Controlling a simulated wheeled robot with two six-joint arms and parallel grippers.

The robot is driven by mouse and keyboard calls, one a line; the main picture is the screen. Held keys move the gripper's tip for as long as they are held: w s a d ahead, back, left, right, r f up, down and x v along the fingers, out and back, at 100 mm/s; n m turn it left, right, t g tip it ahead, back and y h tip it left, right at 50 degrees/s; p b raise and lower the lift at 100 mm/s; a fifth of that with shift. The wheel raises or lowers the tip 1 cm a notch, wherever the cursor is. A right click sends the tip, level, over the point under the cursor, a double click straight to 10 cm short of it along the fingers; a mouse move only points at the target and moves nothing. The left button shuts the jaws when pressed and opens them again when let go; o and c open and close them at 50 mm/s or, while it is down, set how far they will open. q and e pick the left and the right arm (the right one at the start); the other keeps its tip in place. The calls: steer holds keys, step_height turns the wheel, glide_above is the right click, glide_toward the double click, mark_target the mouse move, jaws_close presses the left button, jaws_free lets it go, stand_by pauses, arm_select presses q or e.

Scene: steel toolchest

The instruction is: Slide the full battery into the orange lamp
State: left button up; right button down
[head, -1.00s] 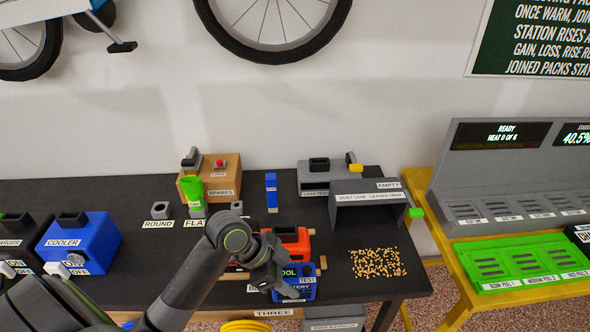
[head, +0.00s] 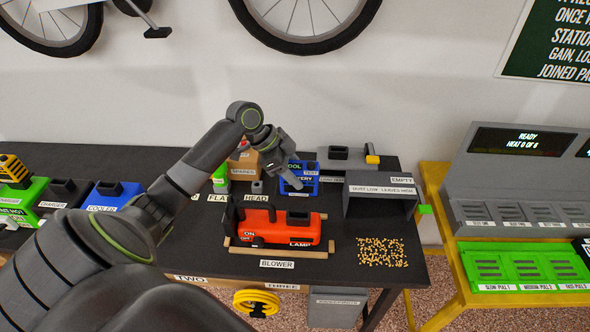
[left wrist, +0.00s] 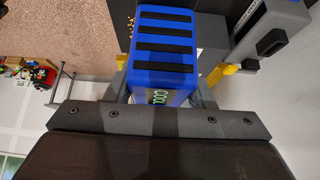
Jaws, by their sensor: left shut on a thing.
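The orange lamp (head: 270,232), labelled LAMP with an ON/OFF mark, sits on the dark bench between wooden strips. My left gripper (head: 291,178) is shut on a blue battery (head: 306,186) with COOL and TEST lettering. In the head view the battery appears behind the lamp, apart from it; its exact height is unclear. In the left wrist view the battery (left wrist: 163,70) sits between the fingers, showing a black-striped face. My right gripper is not in view.
A grey bin (head: 375,197) stands right of the lamp, with scattered yellow pellets (head: 381,252) in front. A wooden spares box (head: 243,165) and a green item are behind my left arm. A blue cooler (head: 112,194) and a charger stand left.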

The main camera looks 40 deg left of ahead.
arm_select(q)
steer(key=shift+r+p, duration=0.15)
steer(key=shift+p, duration=0.15)
step_height(320, 180, down, 6)
steer(key=b, duration=0.4)
steer(key=shift+r, duration=0.15)
stand_by(0.4)
steer(key=shift+s+p, duration=0.1)
steer(key=shift+p, duration=0.4)
stand_by(1.0)
steer(key=shift+f+b, duration=1.55)
steer(key=shift+f, duration=0.9)
steer(key=o, duration=1.4)
steer(key=shift+o, duration=0.2)
